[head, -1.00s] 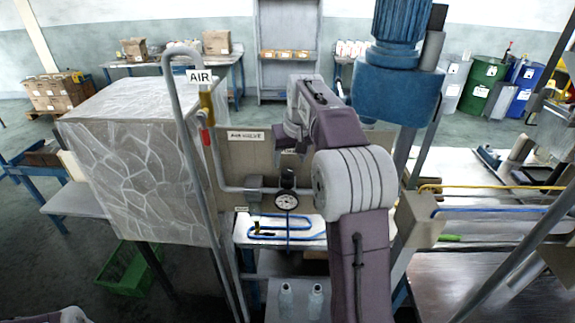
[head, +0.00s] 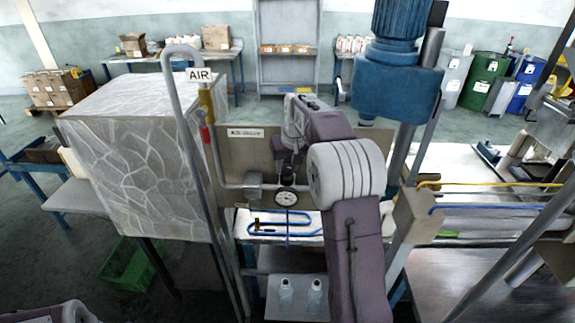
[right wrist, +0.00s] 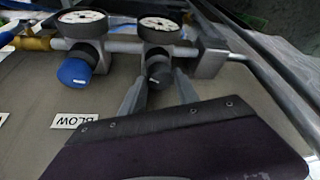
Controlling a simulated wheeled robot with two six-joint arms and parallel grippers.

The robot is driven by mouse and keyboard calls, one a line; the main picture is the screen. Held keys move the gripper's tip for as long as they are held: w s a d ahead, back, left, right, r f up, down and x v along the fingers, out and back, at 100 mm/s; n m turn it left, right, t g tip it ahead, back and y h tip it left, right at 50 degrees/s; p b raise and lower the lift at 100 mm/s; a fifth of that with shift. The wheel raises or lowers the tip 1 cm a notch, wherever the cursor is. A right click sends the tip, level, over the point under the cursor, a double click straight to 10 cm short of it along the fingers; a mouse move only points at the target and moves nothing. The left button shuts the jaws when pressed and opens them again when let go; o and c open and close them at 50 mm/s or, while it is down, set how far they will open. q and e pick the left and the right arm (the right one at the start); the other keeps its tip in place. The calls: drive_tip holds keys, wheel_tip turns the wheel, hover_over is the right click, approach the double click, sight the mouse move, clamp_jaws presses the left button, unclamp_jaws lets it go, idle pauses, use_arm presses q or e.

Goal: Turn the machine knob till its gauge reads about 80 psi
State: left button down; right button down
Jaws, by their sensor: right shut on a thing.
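The gauge (head: 286,198) is a round white dial with a black rim on the machine's pipe. Its needle is too small to read. In the right wrist view the gauge (right wrist: 158,27) sits above a black knob (right wrist: 159,72). My right gripper (right wrist: 160,86) has a finger on each side of this knob and is shut on it. My left gripper is not in view; only a bit of that arm shows at the lower left.
A second gauge (right wrist: 83,17) with a blue knob (right wrist: 74,72) stands left of the held knob. A blue motor (head: 395,90) stands close on the right.

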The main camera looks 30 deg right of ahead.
drive_tip(key=shift+r+n, duration=0.1)
drive_tip(key=shift+n, duration=0.2)
drive_tip(key=n+y+p, duration=0.1)
drive_tip(key=n+p, duration=0.1)
drive_tip(key=n, duration=0.1)
drive_tip(key=shift+d+n+y, duration=0.15)
drive_tip(key=shift+n+y, duration=0.15)
drive_tip(key=shift+w+d+n+g+y+p, duration=0.15)
drive_tip(key=shift+n+y+p, duration=0.35)
drive_tip(key=shift+n, duration=0.6)
drive_tip(key=shift+s+a+n+g+y+p, duration=0.15)
drive_tip(key=shift+n+y+p, duration=0.15)
drive_tip(key=shift+n+p, duration=0.6)
drive_tip(key=shift+w+d+n, duration=0.1)
drive_tip(key=shift+n, duration=0.3)
drive_tip(key=c, duration=0.9)
unclamp_jaws()
drive_tip(key=shift+r+b, duration=0.1)
drive_tip(key=shift+b, duration=0.2)
drive_tip(key=v, duration=0.8)
drive_tip(key=shift+r+b, duration=0.35)
drive_tip(key=shift+b, duration=0.1)
